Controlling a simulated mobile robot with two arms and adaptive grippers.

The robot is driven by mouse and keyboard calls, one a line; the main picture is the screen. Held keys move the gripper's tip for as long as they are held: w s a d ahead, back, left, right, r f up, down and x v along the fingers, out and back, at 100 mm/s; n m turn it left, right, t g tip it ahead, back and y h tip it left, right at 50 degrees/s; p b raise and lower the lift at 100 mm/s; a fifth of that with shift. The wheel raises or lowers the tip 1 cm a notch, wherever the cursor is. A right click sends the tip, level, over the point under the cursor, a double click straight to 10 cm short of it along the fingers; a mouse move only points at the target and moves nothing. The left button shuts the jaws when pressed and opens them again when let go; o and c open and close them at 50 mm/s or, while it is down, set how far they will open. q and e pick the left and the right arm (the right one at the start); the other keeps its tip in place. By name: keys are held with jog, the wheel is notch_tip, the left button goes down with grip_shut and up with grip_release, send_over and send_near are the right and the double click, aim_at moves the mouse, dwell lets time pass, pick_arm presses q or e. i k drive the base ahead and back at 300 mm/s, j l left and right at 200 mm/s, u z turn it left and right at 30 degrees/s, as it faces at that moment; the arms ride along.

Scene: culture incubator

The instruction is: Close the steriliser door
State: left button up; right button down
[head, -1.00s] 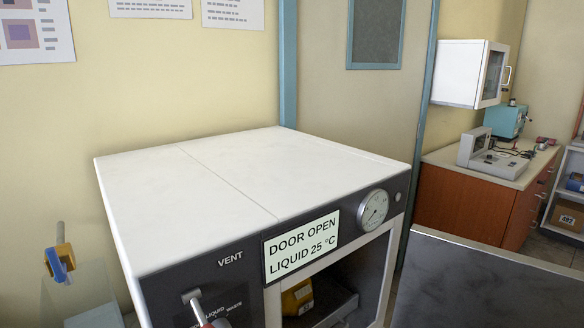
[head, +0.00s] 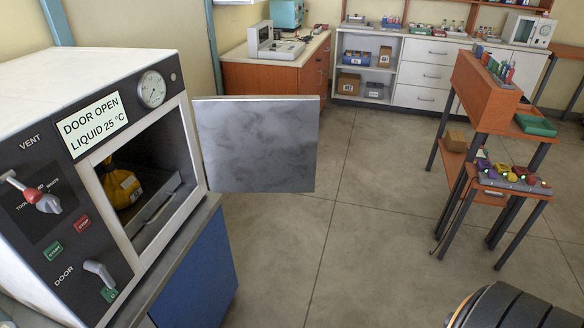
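The steriliser (head: 110,150) stands at the left in the head view, with a white top and a dark front panel. Its display (head: 92,124) reads "DOOR OPEN, LIQUID 25 °C". The grey metal door (head: 256,145) is swung wide open and stands out to the right of the chamber opening. A yellow and black item (head: 124,187) sits inside the chamber on a tray. A door lever (head: 98,272) is on the lower panel, beside the word DOOR. Neither gripper shows in this view.
A blue cabinet (head: 200,275) is under the steriliser. An orange stand (head: 487,90) with a lower rack of coloured items is at the right. Counters and shelves (head: 400,65) line the back. The grey floor (head: 350,235) between is clear.

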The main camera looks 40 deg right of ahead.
aim_at(248, 144)
jog(key=k+u, duration=0.2)
jog(key=u, duration=0.3)
jog(key=k+j+u, duration=0.1)
jog(key=u, duration=0.35)
jog(key=k+j+u, duration=0.15)
jog(key=u, duration=0.35)
jog(key=l+u, duration=0.15)
jog(key=l, duration=0.3)
jog(key=l+u, duration=0.2)
jog(key=l, duration=0.2)
jog(key=k+l+u, duration=0.15)
jog(key=l, duration=0.3)
jog(key=k+l+u, duration=0.15)
jog(key=l, duration=0.25)
jog(key=l+u, duration=0.15)
jog(key=l, duration=0.25)
jog(key=k+l, duration=0.15)
jog(key=l, duration=0.25)
jog(key=k+l, duration=0.1)
jog(key=l, duration=0.35)
jog(key=k+l, duration=0.15)
jog(key=l, duration=0.25)
jog(key=k+l, duration=0.1)
jog(key=l, duration=0.35)
jog(key=k+l, duration=0.15)
jog(key=l, duration=0.25)
jog(key=k+l, duration=0.1)
jog(key=l, duration=0.3)
jog(key=k+l, duration=0.15)
jog(key=l, duration=0.3)
